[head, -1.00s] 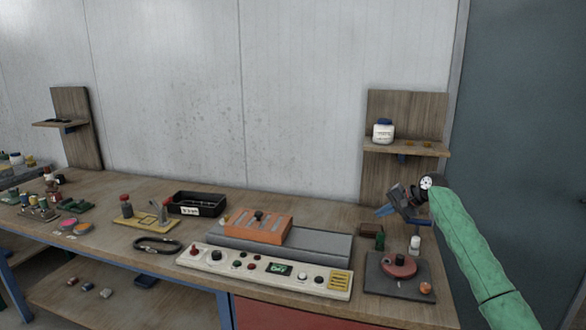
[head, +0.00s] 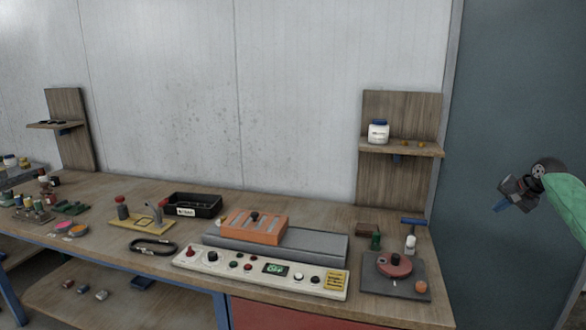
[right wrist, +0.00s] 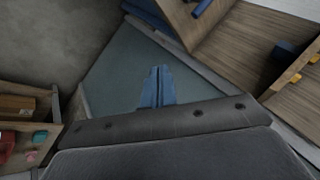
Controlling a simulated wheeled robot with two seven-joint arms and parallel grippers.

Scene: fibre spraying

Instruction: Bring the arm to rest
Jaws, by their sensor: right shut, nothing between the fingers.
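My right gripper (head: 503,206) hangs in the air right of the bench, in front of the blue-grey door panel. Its blue fingers are shut with nothing between them; they also show close together in the right wrist view (right wrist: 157,88). The green-sleeved right arm comes in from the right edge and is only partly in view. My left gripper does not show in either view.
The wooden workbench (head: 330,215) carries a control panel (head: 260,272), an orange block (head: 253,226), a black bin (head: 192,204) and a dark plate with a red disc (head: 394,264). A shelf (head: 400,147) holds a white jar (head: 378,132). Space around the right gripper looks clear.

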